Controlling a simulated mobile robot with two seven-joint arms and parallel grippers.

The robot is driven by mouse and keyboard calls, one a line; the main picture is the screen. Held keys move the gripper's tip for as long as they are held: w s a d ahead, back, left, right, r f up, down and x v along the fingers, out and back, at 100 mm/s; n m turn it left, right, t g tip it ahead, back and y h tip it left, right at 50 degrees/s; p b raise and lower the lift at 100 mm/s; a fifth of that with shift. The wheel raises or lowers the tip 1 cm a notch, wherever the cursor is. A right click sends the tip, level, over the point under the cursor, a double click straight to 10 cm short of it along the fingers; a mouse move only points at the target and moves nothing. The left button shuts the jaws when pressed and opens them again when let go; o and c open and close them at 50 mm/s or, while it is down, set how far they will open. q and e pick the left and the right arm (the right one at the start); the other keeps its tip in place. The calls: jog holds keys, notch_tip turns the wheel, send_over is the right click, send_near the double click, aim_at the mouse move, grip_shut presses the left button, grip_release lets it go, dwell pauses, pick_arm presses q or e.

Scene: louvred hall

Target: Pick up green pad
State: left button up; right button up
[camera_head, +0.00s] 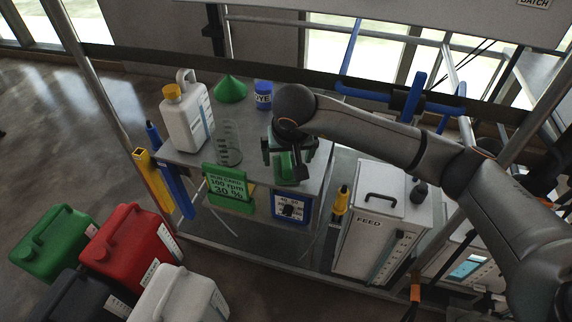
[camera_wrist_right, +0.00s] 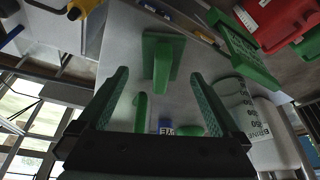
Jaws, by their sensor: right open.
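The green pad (camera_head: 283,168) lies on the grey worktop near its front right corner, partly hidden under my right gripper in the head view. In the right wrist view the green pad (camera_wrist_right: 162,62) shows as a flat square base with a raised green grip on top. My right gripper (camera_head: 287,152) is over it, pointing down. In the wrist view its two fingers (camera_wrist_right: 160,74) are spread wide and empty, with the pad's grip between and just beyond the tips. I cannot tell the exact height gap. My left gripper is in neither view.
On the worktop stand a white jug (camera_head: 187,118), a clear cylinder (camera_head: 229,143), a green funnel (camera_head: 230,89) and a blue jar (camera_head: 263,95). A green sign (camera_head: 229,190) hangs at the front edge. A white FEED box (camera_head: 372,235) is at right; coloured cans (camera_head: 130,244) stand lower left.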

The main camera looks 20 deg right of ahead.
aim_at(286, 160)
jog(key=x, duration=0.4)
jog(key=shift+a, duration=0.1)
jog(key=c, duration=1.4)
jog(key=shift+w+r, duration=0.1)
jog(key=shift+r, duration=0.45)
jog(key=shift+c, duration=0.2)
notch_tip(286, 160, up, 2)
jog(key=shift+r, duration=0.25)
jog(key=s+a+r, duration=0.3)
jog(key=s+r, duration=0.6)
jog(key=s, duration=0.4)
jog(key=shift+s+a+r+b, duration=0.25)
jog(key=shift+s+a+b, duration=0.05)
jog(key=shift+a, duration=0.1)
